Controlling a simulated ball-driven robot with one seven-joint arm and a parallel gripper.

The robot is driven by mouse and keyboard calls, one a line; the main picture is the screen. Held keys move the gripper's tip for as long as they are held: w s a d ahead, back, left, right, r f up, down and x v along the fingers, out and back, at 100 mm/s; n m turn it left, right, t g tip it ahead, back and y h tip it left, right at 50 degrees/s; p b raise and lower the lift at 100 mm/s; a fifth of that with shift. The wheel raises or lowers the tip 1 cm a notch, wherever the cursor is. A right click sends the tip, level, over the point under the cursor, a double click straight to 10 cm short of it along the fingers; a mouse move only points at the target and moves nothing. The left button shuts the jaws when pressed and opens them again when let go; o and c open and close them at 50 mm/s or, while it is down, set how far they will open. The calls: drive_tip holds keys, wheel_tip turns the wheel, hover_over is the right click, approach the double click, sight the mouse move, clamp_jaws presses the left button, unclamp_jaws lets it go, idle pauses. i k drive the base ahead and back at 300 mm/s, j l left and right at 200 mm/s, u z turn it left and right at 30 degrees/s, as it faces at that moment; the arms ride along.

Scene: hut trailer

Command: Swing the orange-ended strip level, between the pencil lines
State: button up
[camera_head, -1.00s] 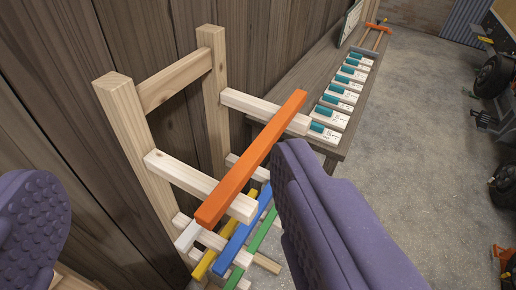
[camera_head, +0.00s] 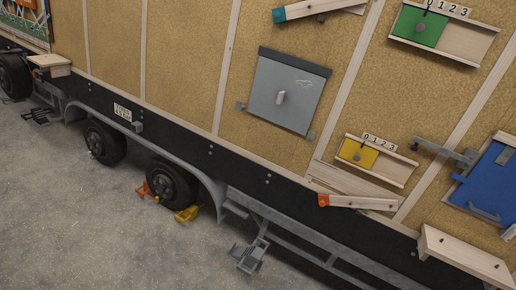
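The orange-ended strip (camera_head: 362,202) is a pale wooden strip low on the trailer's side wall, right of centre. Its orange end (camera_head: 323,200) is at the left. The strip lies nearly level in the tilted picture but at an angle to the trailer's sloping lower edge, its orange end lower relative to the wall. A pale board (camera_head: 345,180) shows just above and behind it. Pencil lines are too small to make out. My gripper is not in view.
A yellow slider panel (camera_head: 357,154) sits above the strip. A wooden shelf (camera_head: 465,257) and blue panel (camera_head: 485,180) are to the right, a grey hatch (camera_head: 287,90) up left. A teal-ended strip (camera_head: 312,8) is higher. Concrete floor (camera_head: 90,220) is open at left.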

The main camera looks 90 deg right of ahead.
sight(382, 204)
drive_tip(key=z, duration=3.3)
